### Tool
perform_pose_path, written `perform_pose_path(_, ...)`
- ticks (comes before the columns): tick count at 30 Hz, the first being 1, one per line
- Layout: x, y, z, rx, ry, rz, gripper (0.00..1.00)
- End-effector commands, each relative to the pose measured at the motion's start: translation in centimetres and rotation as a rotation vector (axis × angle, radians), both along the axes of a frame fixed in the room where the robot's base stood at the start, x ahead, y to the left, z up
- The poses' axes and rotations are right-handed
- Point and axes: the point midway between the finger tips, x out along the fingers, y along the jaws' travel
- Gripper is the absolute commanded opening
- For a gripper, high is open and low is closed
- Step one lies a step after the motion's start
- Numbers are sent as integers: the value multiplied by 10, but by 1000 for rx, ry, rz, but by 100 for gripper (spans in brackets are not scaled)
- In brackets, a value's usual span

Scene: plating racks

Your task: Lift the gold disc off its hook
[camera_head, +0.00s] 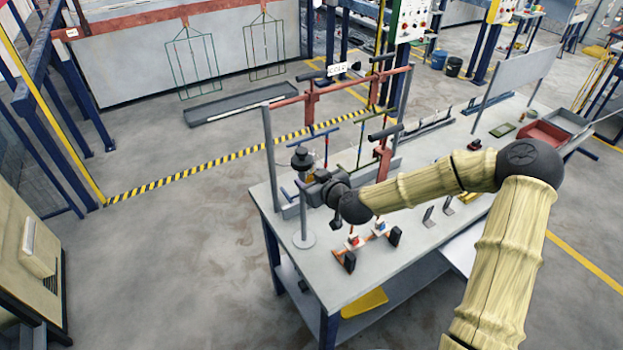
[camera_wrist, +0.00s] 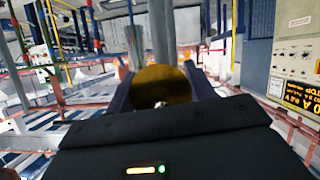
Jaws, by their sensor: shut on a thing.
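In the wrist view the gold disc (camera_wrist: 162,84) stands between the two dark fingers of my gripper (camera_wrist: 160,92), which is shut on it. Its lower part is hidden behind the gripper's dark housing, with a small pale spot at its lower edge. In the head view my gripper (camera_head: 309,180) is at the left end of the workbench, beside the rack's post, above the bench top.
The grey workbench (camera_head: 345,278) carries a red-barred rack (camera_head: 312,100) close behind my gripper. Small black-ended fixtures (camera_head: 349,261) sit at the front edge. Open floor lies left of the bench.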

Motion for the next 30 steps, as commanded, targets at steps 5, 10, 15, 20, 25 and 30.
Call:
perform_pose_path(5, -5, -3, 1, -1, -2, 0, 31)
perform_pose_path(10, -9, -7, 0, -1, -1, -1, 31)
perform_pose_path(15, -12, -9, 0, -1, -1, -1, 31)
perform_pose_path(20, -12, -9, 0, -1, 1, -1, 31)
perform_pose_path(25, -13, -9, 0, -1, 1, -1, 31)
perform_pose_path(30, -21, -15, 0, -1, 2, 0, 31)
